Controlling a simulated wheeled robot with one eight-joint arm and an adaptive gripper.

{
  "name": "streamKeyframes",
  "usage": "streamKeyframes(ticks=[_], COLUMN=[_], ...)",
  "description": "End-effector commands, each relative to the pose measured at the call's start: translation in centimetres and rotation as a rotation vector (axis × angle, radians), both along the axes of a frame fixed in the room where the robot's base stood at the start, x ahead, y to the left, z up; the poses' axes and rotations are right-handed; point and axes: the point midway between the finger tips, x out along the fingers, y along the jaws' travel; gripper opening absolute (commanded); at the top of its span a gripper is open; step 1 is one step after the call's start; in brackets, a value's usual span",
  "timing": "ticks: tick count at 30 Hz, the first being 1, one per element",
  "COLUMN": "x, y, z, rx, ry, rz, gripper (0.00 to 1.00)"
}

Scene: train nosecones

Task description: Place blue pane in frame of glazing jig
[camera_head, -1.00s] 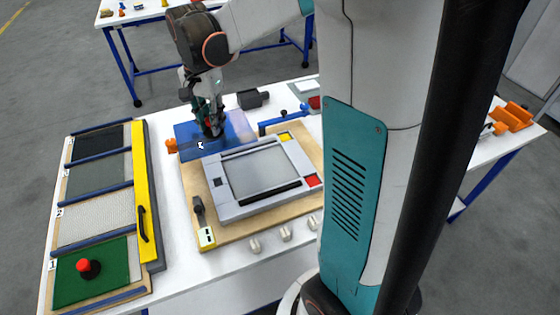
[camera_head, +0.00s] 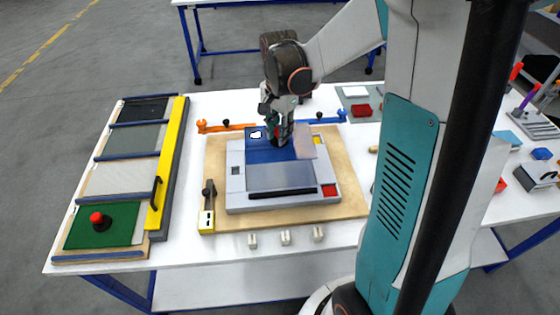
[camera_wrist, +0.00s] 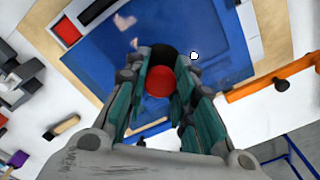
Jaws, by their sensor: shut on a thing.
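The blue pane (camera_head: 262,154) is in my gripper (camera_head: 279,141), which is shut on the red knob (camera_wrist: 159,82) on the pane's face. In the head view the pane covers the back part of the glazing jig's grey frame (camera_head: 238,203); part of the frame opening (camera_head: 281,177) shows in front of it. In the wrist view the pane (camera_wrist: 200,35) fills the middle, below my gripper (camera_wrist: 162,85). A small white mark (camera_head: 255,135) is near the pane's back left corner. I cannot tell whether the pane touches the frame.
The jig stands on a wooden board (camera_head: 220,150) with a lever clamp (camera_head: 207,207) at its left. A rack of panels (camera_head: 117,181) with a yellow bar (camera_head: 168,165) is at the left. An orange bar (camera_head: 217,128) and blue bar (camera_head: 325,120) lie behind. Several white pegs (camera_head: 286,238) are in front.

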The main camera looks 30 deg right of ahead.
Motion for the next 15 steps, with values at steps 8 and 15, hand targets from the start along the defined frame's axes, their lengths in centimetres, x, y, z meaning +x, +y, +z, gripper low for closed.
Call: streamKeyframes(ticks=[8,15], x=[0.0,0.0], y=[0.0,0.0], z=[-5.7,-7.2], rx=[0.000,0.000], ry=[0.000,0.000], rz=[0.000,0.000], gripper=[0.00,0.00])
